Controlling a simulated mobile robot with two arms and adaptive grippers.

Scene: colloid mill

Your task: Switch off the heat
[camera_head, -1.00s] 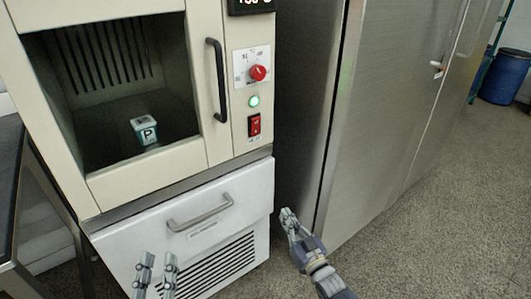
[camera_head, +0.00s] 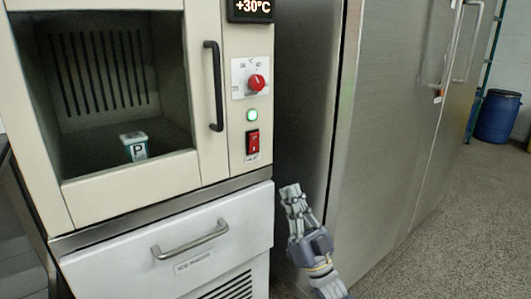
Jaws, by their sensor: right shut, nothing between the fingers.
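A cream heating cabinet (camera_head: 208,130) stands at the left, with a display (camera_head: 250,8) reading +30°C at its top. Its right panel carries a red dial (camera_head: 256,82), a lit green lamp (camera_head: 252,115) and a red rocker switch (camera_head: 252,143) with a small label under it that seems to read HEAT. My right gripper (camera_head: 291,190) is shut and empty. It is below and to the right of the switch in the picture, apart from it, with its fingers pointing up. My left gripper is out of view.
A small container marked P (camera_head: 134,147) stands in the cabinet's chamber. A black vertical handle (camera_head: 214,86) is left of the controls. Below is a white drawer front (camera_head: 120,270) with a handle. A steel cabinet (camera_head: 390,120) stands at the right, a blue barrel (camera_head: 496,116) behind.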

